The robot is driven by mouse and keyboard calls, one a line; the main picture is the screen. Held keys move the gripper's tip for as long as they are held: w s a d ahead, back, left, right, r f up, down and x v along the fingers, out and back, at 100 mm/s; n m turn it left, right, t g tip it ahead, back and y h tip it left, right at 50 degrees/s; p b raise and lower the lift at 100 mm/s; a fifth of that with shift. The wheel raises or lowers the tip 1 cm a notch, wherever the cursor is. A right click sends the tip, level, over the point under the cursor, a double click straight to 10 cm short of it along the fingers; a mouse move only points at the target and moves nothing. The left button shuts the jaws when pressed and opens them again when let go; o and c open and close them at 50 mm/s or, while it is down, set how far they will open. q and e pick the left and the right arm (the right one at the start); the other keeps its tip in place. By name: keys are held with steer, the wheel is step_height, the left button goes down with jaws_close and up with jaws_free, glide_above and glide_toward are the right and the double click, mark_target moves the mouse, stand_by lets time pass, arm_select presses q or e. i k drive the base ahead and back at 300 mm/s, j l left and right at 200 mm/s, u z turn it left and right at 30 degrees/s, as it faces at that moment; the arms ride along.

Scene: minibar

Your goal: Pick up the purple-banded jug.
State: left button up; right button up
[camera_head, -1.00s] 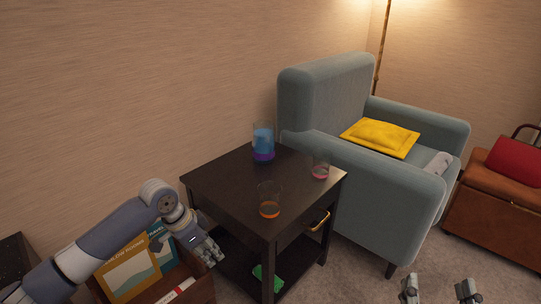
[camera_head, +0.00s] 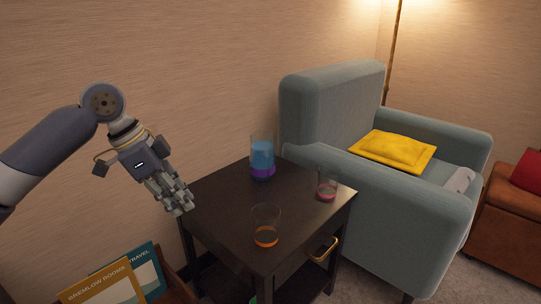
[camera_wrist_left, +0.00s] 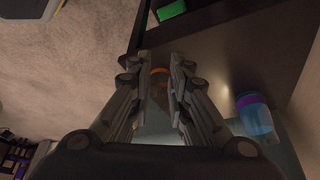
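The purple-banded jug (camera_head: 262,158) stands upright near the back of the dark side table (camera_head: 215,207). It is clear, with blue above a purple band near its base. It also shows at the right of the left wrist view (camera_wrist_left: 256,118). My left gripper (camera_head: 177,204) is raised beside the table's left edge, left of the jug and apart from it. In the wrist view its fingers are apart with nothing between them; an orange-banded glass (camera_wrist_left: 159,73) shows beyond the gap. My right gripper is out of view.
The orange-banded glass (camera_head: 266,230) stands near the table's front corner and a pink-banded glass (camera_head: 327,188) near its right edge. A blue-grey armchair (camera_head: 400,200) stands close behind and right. Books (camera_head: 105,285) sit in a box at lower left.

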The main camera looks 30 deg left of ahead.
mark_target(261, 154)
steer(key=i, duration=1.1)
